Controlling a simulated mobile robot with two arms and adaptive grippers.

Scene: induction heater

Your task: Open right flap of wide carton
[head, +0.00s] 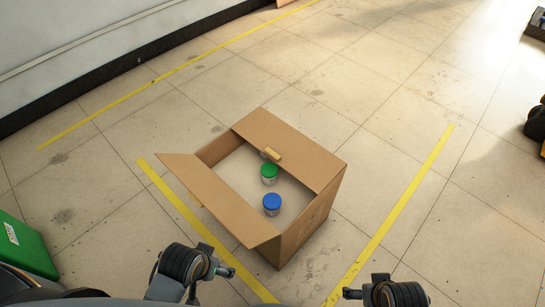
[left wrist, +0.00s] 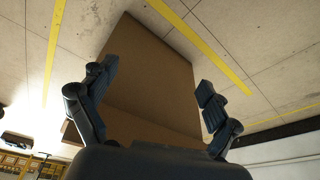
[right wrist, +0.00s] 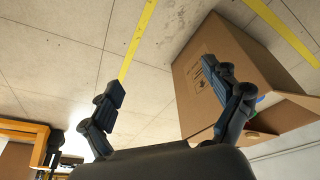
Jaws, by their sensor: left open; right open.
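The wide brown carton (head: 310,225) stands on the floor in the middle of the head view, its top partly open. Its left flap (head: 220,205) slants outward. Inside are a green-lidded jar (head: 269,173) and a blue-lidded jar (head: 272,204). My left gripper (head: 208,277) is open and empty, short of the near left side. My right gripper (head: 365,293) is open and empty, near right. The carton wall also shows in both wrist views (left wrist: 155,70) (right wrist: 205,95).
Yellow tape lines (head: 400,205) mark the floor on both sides of the carton. A green box (head: 25,245) stands at the left edge. A wall (head: 90,40) runs along the upper left. The floor right of the carton is clear.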

